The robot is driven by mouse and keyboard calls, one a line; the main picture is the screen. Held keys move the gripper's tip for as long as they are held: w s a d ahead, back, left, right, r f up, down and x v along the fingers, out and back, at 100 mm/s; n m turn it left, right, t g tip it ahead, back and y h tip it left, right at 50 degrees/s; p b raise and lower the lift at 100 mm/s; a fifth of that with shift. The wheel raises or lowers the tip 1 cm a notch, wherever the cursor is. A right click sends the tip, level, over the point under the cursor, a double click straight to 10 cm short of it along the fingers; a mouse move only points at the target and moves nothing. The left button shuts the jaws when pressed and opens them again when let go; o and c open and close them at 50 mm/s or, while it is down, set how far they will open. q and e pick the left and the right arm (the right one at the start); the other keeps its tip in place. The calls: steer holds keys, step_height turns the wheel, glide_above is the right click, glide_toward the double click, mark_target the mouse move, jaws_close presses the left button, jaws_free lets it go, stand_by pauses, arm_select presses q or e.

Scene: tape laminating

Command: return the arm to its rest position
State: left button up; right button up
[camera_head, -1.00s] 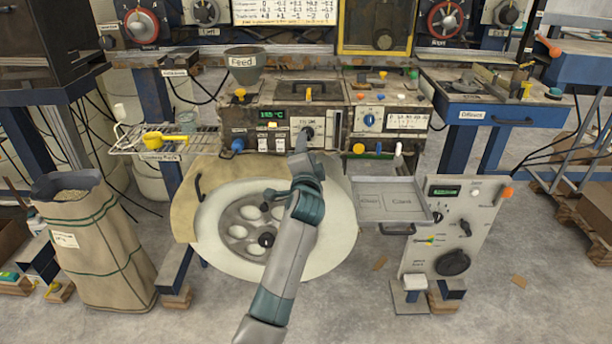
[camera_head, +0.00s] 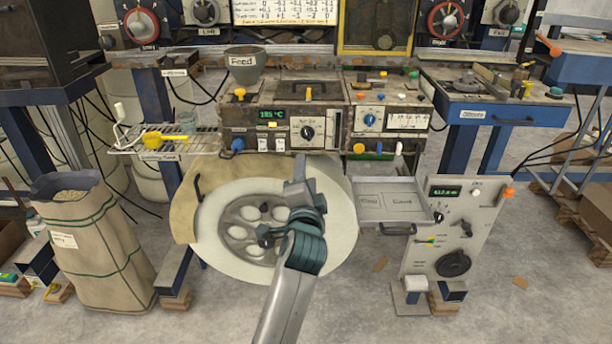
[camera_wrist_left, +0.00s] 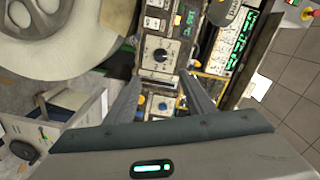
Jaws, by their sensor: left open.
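My left arm reaches up from the bottom of the head view, and its gripper (camera_head: 299,168) is in front of the large white reel, below the machine's front panel. In the left wrist view the two grey fingers (camera_wrist_left: 158,98) stand apart with nothing between them. Beyond them, apart from the fingers, is the panel with a black dial knob (camera_wrist_left: 160,55). That dial (camera_head: 307,132) shows uncovered in the head view, beside a green display (camera_head: 272,115) that seems to read 185 °C. My right gripper is in neither view.
The white reel (camera_head: 215,240) stands close behind my arm. A grey tray (camera_head: 385,213) and a control panel with a green display (camera_head: 446,191) are to the right. A sack (camera_head: 90,235) and a wire rack with a yellow scoop (camera_head: 160,137) are left. Floor at lower right is mostly clear.

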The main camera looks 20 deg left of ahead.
arm_select(q)
steer(key=shift+f, duration=0.1)
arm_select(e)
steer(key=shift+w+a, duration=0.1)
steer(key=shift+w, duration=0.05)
